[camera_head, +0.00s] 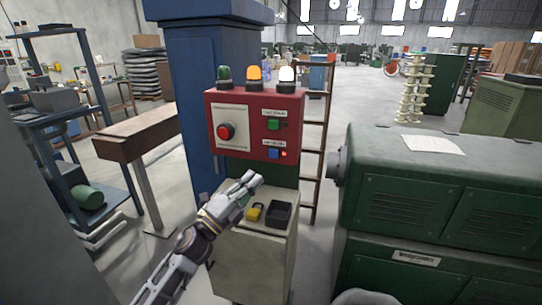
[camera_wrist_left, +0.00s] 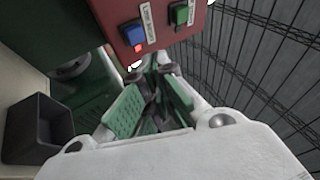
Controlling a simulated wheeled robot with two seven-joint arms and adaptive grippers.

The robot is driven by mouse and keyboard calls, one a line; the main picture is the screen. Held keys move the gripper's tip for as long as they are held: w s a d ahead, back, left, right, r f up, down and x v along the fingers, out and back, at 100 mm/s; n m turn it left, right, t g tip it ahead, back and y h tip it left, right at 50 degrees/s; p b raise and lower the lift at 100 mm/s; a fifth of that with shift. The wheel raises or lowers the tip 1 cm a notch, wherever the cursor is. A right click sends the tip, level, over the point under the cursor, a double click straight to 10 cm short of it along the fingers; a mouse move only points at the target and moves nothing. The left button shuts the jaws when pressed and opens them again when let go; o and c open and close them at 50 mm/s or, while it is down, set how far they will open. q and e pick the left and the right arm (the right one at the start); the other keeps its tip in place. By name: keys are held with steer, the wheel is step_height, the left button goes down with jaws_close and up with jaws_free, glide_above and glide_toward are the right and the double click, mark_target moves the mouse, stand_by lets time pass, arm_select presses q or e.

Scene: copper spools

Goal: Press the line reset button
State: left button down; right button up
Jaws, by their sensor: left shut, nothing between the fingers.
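A red control box (camera_head: 255,150) carries a green button (camera_head: 273,124) and, below it, a blue button (camera_head: 272,154) with a small red light beside it. Each has a white label above it, too small to read surely. A round red button (camera_head: 226,132) sits on a pale plate at the left. My left gripper (camera_head: 252,181) is shut and empty, just below and left of the blue button, apart from it. In the left wrist view, the blue button (camera_wrist_left: 133,33) and green button (camera_wrist_left: 180,14) lie just beyond the gripper's fingertips (camera_wrist_left: 158,66). My right gripper is not in view.
A pale cabinet (camera_head: 250,264) under the box holds a yellow padlock (camera_head: 254,212) and a black tray (camera_head: 279,214), close to my left gripper. Green, amber and white lamps (camera_head: 254,75) stand on the box. A large green machine (camera_head: 440,175) stands at the right.

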mark_target(273, 153)
arm_select(q)
steer(key=shift+s+d+r+m+g+h, duration=0.3)
steer(key=shift+d+m+g+h, duration=0.15)
steer(key=shift+m+g+h, duration=0.4)
steer(key=shift+s+d+r+m+g+h, duration=0.3)
steer(key=shift+d+m+g, duration=0.25)
steer(key=shift+m, duration=0.55)
steer(key=shift+s+d+r+m+g+h, duration=0.25)
steer(key=shift+d+m+g+h, duration=0.15)
steer(key=shift+m+g+h, duration=0.4)
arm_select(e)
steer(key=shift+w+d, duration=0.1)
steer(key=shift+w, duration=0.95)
arm_select(q)
steer(key=w+d+b, duration=0.2)
steer(key=w, duration=0.6)
steer(key=shift+w+d+y, duration=0.2)
steer(key=shift+d+y, duration=0.1)
steer(key=shift+y, duration=0.05)
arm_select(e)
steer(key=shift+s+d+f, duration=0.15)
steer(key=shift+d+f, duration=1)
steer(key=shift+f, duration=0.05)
